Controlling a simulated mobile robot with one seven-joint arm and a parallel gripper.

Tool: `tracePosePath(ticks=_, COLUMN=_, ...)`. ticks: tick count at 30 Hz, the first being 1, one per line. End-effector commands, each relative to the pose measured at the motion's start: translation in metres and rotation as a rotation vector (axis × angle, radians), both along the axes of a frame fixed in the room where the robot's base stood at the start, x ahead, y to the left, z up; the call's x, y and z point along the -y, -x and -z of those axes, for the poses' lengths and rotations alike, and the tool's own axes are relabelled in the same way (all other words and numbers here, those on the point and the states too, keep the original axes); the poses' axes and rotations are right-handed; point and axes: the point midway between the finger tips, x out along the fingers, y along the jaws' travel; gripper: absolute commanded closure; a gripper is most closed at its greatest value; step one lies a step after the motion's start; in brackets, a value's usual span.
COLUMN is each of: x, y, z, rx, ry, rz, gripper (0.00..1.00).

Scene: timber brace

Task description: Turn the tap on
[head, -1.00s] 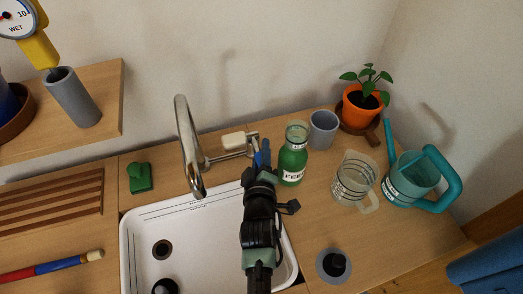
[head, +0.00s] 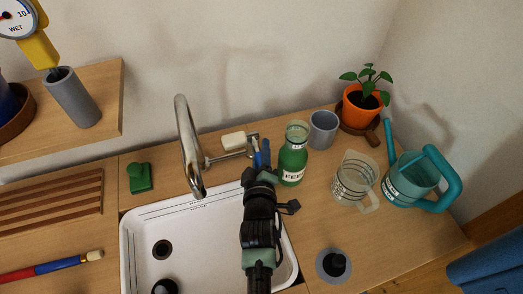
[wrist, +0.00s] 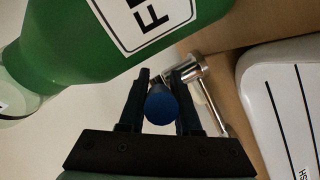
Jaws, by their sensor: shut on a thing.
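The chrome tap (head: 184,135) has a tall curved spout that hangs over the back of the white sink (head: 150,218). A chrome side fitting runs right from its base towards my gripper; its metal end also shows in the wrist view (wrist: 191,72). My gripper (head: 262,157) is at the right end of this fitting, close beside the green bottle. In the wrist view, my gripper's dark fingers (wrist: 160,92) are shut on a blue rounded handle (wrist: 161,106), seen end-on in front of the chrome fitting. The fingertips partly hide where handle and fitting join. No water shows at the spout.
The green bottle (head: 292,160) stands just right of my gripper and looms large in the wrist view (wrist: 80,40). A grey cup (head: 323,130), glass jug (head: 354,182), teal watering can (head: 412,180) and orange plant pot (head: 362,108) stand further right. A pale block (head: 233,141) lies behind the fitting.

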Motion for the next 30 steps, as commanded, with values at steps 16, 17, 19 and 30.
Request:
tracePosePath(ticks=16, x=0.0, y=0.0, z=-0.016, rx=-0.177, ry=0.055, rz=0.0, gripper=1.0)
tracePosePath(ticks=17, x=0.0, y=0.0, z=-0.016, rx=-0.187, ry=0.059, rz=0.0, gripper=1.0)
tracePosePath(ticks=19, x=0.0, y=0.0, z=-0.015, rx=-0.206, ry=0.066, rz=0.0, gripper=1.0)
tracePosePath(ticks=30, x=0.0, y=0.0, z=-0.012, rx=-0.224, ry=0.073, rz=0.0, gripper=1.0)
